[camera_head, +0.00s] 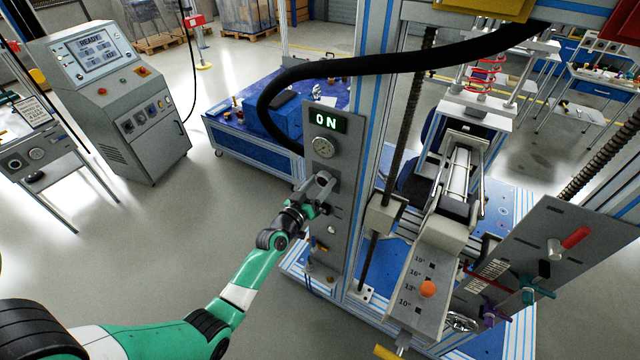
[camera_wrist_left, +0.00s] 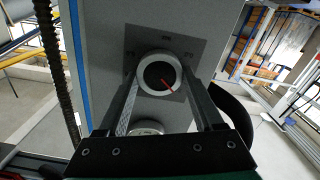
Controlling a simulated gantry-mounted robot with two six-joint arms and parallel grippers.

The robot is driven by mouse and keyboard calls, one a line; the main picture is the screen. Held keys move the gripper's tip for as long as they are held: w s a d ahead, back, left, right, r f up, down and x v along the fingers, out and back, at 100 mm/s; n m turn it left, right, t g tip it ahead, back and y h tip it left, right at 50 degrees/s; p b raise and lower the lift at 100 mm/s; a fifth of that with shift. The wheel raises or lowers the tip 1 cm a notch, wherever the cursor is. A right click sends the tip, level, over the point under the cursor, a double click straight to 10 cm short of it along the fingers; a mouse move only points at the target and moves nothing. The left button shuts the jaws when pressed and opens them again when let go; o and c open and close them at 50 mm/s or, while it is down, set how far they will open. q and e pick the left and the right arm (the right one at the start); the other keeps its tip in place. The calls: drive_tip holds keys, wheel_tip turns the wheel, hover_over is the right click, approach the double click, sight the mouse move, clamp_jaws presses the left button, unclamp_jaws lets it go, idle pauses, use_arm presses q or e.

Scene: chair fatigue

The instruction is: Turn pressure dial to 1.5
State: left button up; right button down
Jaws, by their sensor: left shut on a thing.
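The pressure dial (camera_head: 323,177) is a round grey knob on the upright grey panel (camera_head: 347,160), below a round gauge (camera_head: 322,148) and a display (camera_head: 327,119) reading "ON". My left gripper (camera_head: 316,187) reaches the panel from the lower left and is shut on the dial. In the left wrist view the dial (camera_wrist_left: 159,74) sits between the two fingers (camera_wrist_left: 160,85). Its dark face has a red pointer line aimed to the lower right. My right gripper does not show.
A black hose (camera_head: 400,68) arches over the panel. Other small controls sit on the panel below the dial. To the right are a sloped plate with an orange knob (camera_head: 427,289) and a panel with a red handle (camera_head: 575,238). A control console (camera_head: 110,95) stands at left; the floor between is clear.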

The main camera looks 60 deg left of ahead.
use_arm(q)
drive_tip(key=shift+c, duration=1.3)
drive_tip(key=n, duration=0.4)
drive_tip(key=o, duration=1.4)
drive_tip(key=shift+s, duration=0.1)
